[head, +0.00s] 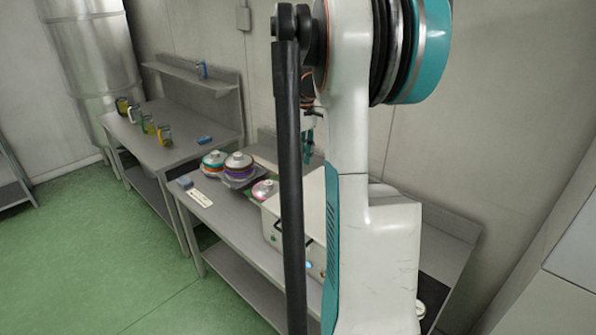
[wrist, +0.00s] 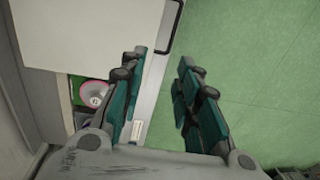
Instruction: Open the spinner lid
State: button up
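The spinner is a white box (head: 283,229) on the steel bench, partly hidden behind my arm in the head view. Its pale lid (head: 300,199) appears to lie flat and closed, but my arm covers much of it. A dark handle and a small blue light show on its front.
Stacked round discs with coloured rims (head: 238,164) stand on the bench left of the spinner. A pink-rimmed disc (wrist: 93,95) lies close beside it. Several mugs (head: 149,125) stand on the farther bench (head: 172,150). The green floor (head: 90,250) in front is clear.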

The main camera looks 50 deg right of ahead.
notch_tip(320, 180, up, 5)
jog(key=shift+d+r, duration=0.1)
jog(key=shift+d, duration=0.05)
dwell(0.6)
